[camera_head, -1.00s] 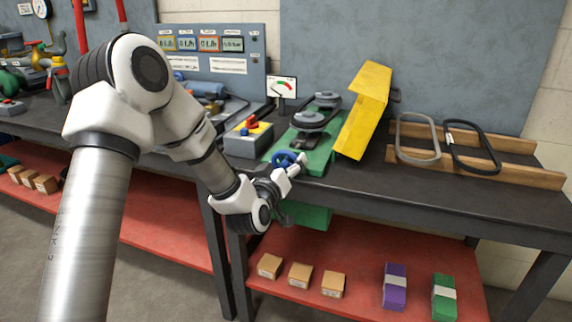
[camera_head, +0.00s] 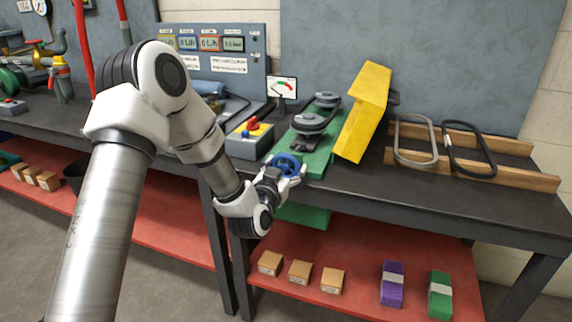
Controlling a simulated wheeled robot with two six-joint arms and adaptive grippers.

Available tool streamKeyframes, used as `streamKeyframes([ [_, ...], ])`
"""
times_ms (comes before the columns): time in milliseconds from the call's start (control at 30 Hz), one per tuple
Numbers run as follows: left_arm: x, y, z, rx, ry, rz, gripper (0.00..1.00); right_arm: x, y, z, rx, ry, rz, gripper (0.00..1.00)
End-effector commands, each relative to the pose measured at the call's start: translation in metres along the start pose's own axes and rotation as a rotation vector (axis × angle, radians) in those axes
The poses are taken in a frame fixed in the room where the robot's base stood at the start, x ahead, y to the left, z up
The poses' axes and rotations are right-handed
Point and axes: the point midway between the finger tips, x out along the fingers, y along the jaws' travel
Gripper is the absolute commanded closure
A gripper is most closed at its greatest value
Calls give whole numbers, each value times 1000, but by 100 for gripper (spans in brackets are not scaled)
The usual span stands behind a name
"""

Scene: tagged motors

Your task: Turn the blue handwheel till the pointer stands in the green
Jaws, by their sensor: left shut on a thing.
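The blue handwheel (camera_head: 286,161) is at the front end of the green machine base (camera_head: 318,160), near the bench's front edge. My left gripper (camera_head: 287,173) is at the wheel's near lower rim and is shut on it. Its fingers are small here and partly hidden by my wrist. My right gripper is out of view.
A yellow guard (camera_head: 361,112) stands tilted right of the two grey pulleys. A control box (camera_head: 249,139) with a red knob is to the left. Two belts (camera_head: 416,139) lie on a wooden rack at the right. Small boxes (camera_head: 300,271) sit on the red lower shelf.

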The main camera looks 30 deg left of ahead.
Motion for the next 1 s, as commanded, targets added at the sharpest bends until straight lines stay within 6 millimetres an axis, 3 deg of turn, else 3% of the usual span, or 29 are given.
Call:
streamKeyframes([
  [467,0,0,-1,23,3,-1,56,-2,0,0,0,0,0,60],
  [500,0,0,-1,23,3,-1,15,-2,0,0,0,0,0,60],
  [533,0,0,-1,23,3,-1,4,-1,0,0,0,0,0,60],
  [567,0,0,-1,22,3,-1,0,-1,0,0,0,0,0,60],
  [867,0,0,0,22,1,0,0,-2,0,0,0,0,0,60],
  [1000,-10,0,0,21,-1,0,0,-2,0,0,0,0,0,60],
])
